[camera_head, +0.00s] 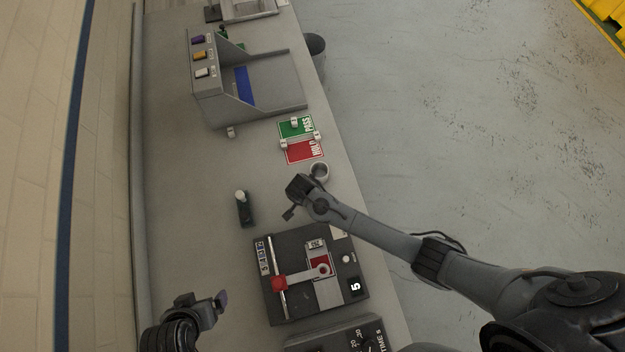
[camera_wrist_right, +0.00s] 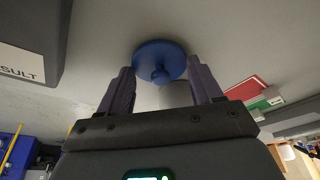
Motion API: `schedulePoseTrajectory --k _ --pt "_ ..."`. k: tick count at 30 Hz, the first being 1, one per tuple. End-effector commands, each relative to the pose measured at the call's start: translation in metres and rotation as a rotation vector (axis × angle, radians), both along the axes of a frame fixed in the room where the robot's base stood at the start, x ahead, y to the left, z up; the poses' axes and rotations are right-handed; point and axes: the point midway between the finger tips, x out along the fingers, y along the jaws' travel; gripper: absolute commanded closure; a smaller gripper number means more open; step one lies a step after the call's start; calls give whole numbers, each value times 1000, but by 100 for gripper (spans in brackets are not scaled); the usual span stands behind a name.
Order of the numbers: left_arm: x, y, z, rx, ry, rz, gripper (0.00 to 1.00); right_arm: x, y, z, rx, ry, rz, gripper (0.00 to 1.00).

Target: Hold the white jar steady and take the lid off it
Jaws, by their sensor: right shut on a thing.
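The lid (camera_wrist_right: 160,62) is a blue disc with a round knob, between the fingertips of my right gripper (camera_wrist_right: 162,66) in the right wrist view. The gripper is shut on it, the fingers at opposite sides of its rim. The white jar (camera_head: 319,171) stands beside my right gripper (camera_head: 295,184) in the head view, its round top showing a pale rim. A pale cylinder (camera_wrist_right: 176,96), which looks like the jar, shows behind the lid. I cannot tell whether they touch. My left gripper (camera_head: 215,301) is away at the lower left; its finger gap is unclear.
A green and red PASS/HOLD card (camera_head: 300,151) lies beyond the jar. A grey device with a red-knobbed lever (camera_head: 262,245) stands nearer. The table's right edge is close to the jar.

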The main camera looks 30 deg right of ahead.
Motion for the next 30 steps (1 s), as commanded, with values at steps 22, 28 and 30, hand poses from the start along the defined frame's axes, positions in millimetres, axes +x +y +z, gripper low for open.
schedulePoseTrajectory --k 22,28,30 --pt "0 0 1 0 0 0 6 0 0 2 -1 -1 0 10" --pt "0 0 1 0 0 0 6 -3 5 23 0 -4 0 10" --pt "0 0 2 0 0 0 6 -5 8 34 1 -3 0 10"
